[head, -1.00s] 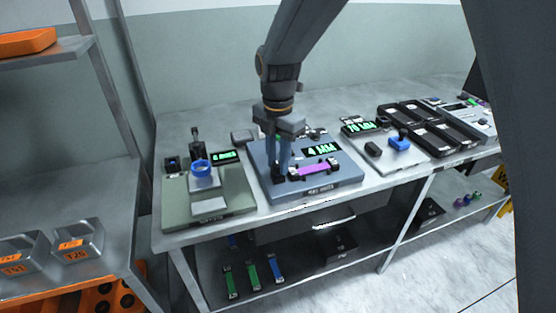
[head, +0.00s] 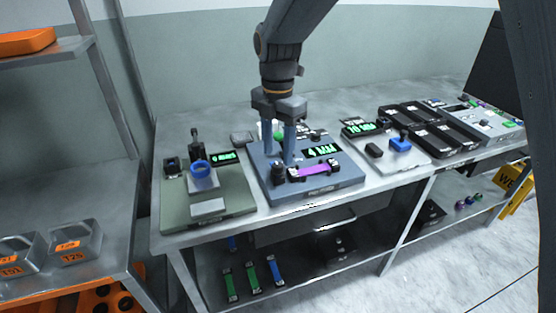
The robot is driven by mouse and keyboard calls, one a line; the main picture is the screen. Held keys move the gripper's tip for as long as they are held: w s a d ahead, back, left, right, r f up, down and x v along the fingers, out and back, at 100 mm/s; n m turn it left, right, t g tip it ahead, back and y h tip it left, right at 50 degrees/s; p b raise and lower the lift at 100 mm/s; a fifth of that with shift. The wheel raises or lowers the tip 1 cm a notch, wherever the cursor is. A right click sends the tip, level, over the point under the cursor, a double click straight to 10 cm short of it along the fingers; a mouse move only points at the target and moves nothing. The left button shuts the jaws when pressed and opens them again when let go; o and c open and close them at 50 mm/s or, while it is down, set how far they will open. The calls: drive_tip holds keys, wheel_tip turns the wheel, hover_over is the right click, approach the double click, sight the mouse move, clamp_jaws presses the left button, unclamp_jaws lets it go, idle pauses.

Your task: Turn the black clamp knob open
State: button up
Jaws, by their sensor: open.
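The black clamp knob (head: 278,173) stands at the front left of the blue-grey device (head: 335,187), at the left end of a purple webbing strip (head: 313,170). My gripper (head: 279,158) points down over the device with its two blue-grey fingers apart. Its fingertips are just above and behind the knob in the picture, and nothing is between them. Whether a finger touches the knob cannot be told. The device's display (head: 322,151) is lit green.
A green-grey device (head: 235,215) with a blue ring (head: 201,168) stands close on the left. A light panel with a blue block (head: 400,144) and several black trays (head: 440,133) stand to the right. Shelves below hold coloured strips (head: 253,275).

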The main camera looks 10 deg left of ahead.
sight(278, 164)
drive_tip(key=shift+r+b, duration=0.35)
drive_tip(key=shift+r, duration=1.65)
drive_tip(key=s+d+f+m, duration=0.2)
drive_tip(key=d+f+m, duration=0.1)
drive_tip(key=d+m, duration=0.6)
drive_tip(key=s+d+f+m, duration=0.2)
drive_tip(key=d+m, duration=0.5)
drive_tip(key=d, duration=0.4)
drive_tip(key=s+d+f+m, duration=0.5)
drive_tip(key=s+d+m, duration=0.6)
drive_tip(key=d+m, duration=0.1)
drive_tip(key=shift+m+t, duration=0.4)
drive_tip(key=shift+m, duration=0.5)
